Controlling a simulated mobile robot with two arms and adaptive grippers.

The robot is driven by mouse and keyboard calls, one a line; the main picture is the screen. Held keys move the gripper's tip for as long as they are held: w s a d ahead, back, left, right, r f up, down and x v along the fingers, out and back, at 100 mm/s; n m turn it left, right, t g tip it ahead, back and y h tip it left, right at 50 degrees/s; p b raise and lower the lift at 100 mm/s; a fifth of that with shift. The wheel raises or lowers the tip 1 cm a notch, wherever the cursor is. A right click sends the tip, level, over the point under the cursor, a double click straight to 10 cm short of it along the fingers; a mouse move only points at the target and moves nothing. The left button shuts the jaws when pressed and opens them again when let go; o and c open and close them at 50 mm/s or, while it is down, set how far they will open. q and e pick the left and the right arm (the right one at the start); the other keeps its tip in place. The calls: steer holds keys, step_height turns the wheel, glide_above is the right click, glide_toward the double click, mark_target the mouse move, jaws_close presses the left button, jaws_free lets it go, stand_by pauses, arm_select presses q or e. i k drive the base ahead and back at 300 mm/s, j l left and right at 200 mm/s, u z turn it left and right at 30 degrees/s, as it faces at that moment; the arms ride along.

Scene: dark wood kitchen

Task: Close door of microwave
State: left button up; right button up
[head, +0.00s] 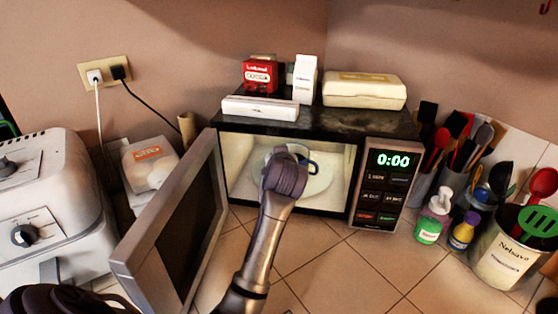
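The microwave (398,185) stands on the tiled counter with its lit interior facing me. Its door (170,238) is wide open, swung out to the left towards me. A white cup with a dark blue rim (312,161) sits on a white plate (318,184) inside, partly hidden by my arm. An arm of mine, apparently the right, rises from the bottom middle. Its dark rounded end (287,172) is in front of the opening, right of the door and apart from it. Its fingers cannot be made out. A dark part at the bottom left shows no gripper.
Boxes and a milk carton (305,80) stand on top of the microwave. A white toaster (50,205) is left of the door. Bottles (433,218) and a utensil pot (500,258) stand at the right. The tiles before the microwave (340,265) are clear.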

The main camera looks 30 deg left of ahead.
mark_target(162, 262)
steer(key=k+l, duration=1.2)
steer(key=l, duration=0.15)
